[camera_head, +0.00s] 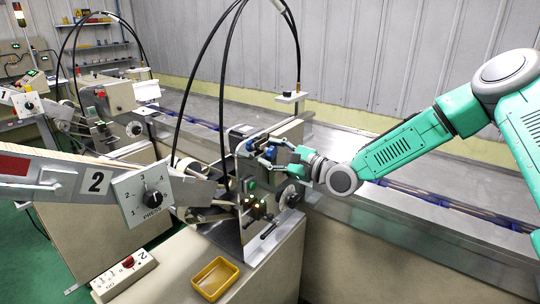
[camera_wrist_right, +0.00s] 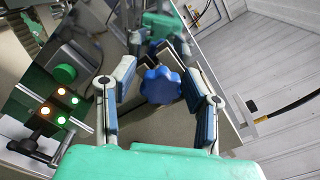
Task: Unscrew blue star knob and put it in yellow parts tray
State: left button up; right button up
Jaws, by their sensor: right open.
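The blue star knob (camera_wrist_right: 161,86) shows in the right wrist view, mounted on the face of the grey machine. My right gripper (camera_wrist_right: 157,68) is open, with a blue-padded finger on each side of the knob. A gap shows between the knob and the pads in this view. The yellow parts tray (camera_head: 214,278) is empty and sits on the cabinet top at the bottom middle. My left gripper is out of view.
A dial box marked PRESS (camera_head: 143,193) and lit indicators (camera_head: 257,207) are left of my right gripper. Black cables (camera_head: 228,75) arch over the machine. A control box with a red button (camera_head: 124,274) lies left of the tray. A metal conveyor (camera_head: 400,215) runs behind.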

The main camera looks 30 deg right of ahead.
jog(key=shift+d+f+m, duration=0.1)
jog(key=shift+f+m, duration=0.05)
jog(key=shift+m, duration=0.35)
jog(key=shift+d, duration=0.2)
jog(key=shift+w, duration=0.1)
jog(key=shift+d, duration=0.1)
grip_shut()
